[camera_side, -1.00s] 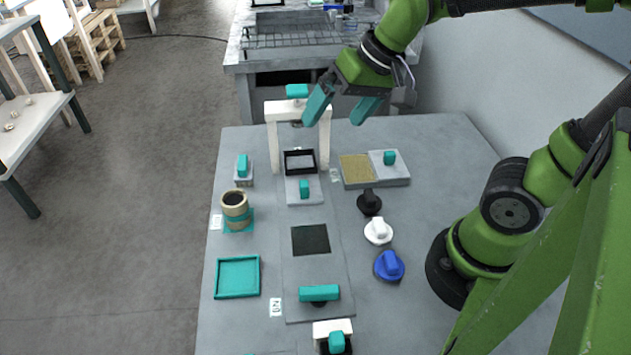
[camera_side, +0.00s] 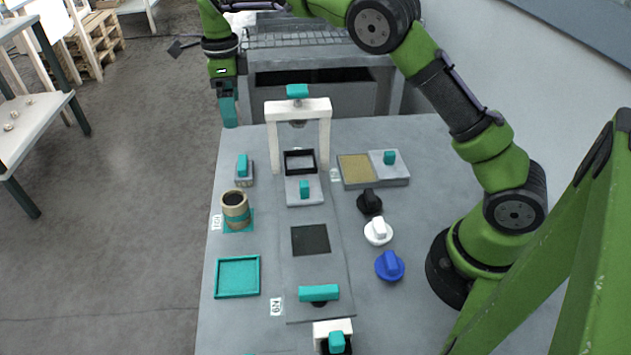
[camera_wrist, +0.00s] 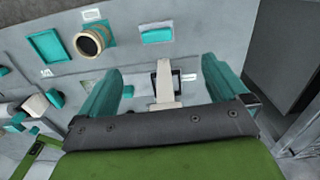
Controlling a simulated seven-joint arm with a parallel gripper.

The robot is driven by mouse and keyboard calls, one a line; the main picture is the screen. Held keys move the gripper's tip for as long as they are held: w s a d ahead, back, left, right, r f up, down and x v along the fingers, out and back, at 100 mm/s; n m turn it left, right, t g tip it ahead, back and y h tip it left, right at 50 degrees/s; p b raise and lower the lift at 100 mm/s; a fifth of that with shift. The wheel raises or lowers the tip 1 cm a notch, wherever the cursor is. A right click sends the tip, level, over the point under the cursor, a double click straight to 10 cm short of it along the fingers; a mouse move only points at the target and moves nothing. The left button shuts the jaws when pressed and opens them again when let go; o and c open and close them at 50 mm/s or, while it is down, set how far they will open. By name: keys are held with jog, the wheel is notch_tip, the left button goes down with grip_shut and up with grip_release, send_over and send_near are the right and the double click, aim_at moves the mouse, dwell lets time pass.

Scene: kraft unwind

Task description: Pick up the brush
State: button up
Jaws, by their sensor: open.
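The brush (camera_side: 242,171) looks to be the small grey block with a teal handle at the back left of the table. In the wrist view its teal top (camera_wrist: 156,35) lies ahead of and beyond my fingers. My gripper (camera_side: 229,121) points down above the table's back left edge, behind the brush and apart from it. In the wrist view my gripper (camera_wrist: 162,78) has its two teal fingers spread wide with nothing held between them. The brush's bristles are hidden.
A white arch frame (camera_side: 299,105) with a teal knob stands right of the brush. A cup (camera_side: 235,208) with a teal band stands in front of it, then a teal tray (camera_side: 237,293). Black, white and blue (camera_side: 390,266) knobs are further right.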

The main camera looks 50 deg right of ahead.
aim_at(242, 161)
notch_tip(242, 161, down, 12)
jog(key=shift+s+r, duration=0.1)
jog(key=shift+r, duration=0.1)
jog(key=shift+s+a+f, duration=0.1)
jog(key=shift+s+f, duration=0.05)
jog(key=shift+f, duration=1.2)
jog(key=shift+s+a+f, duration=0.1)
jog(key=shift+f, duration=1.2)
jog(key=c, duration=1.1)
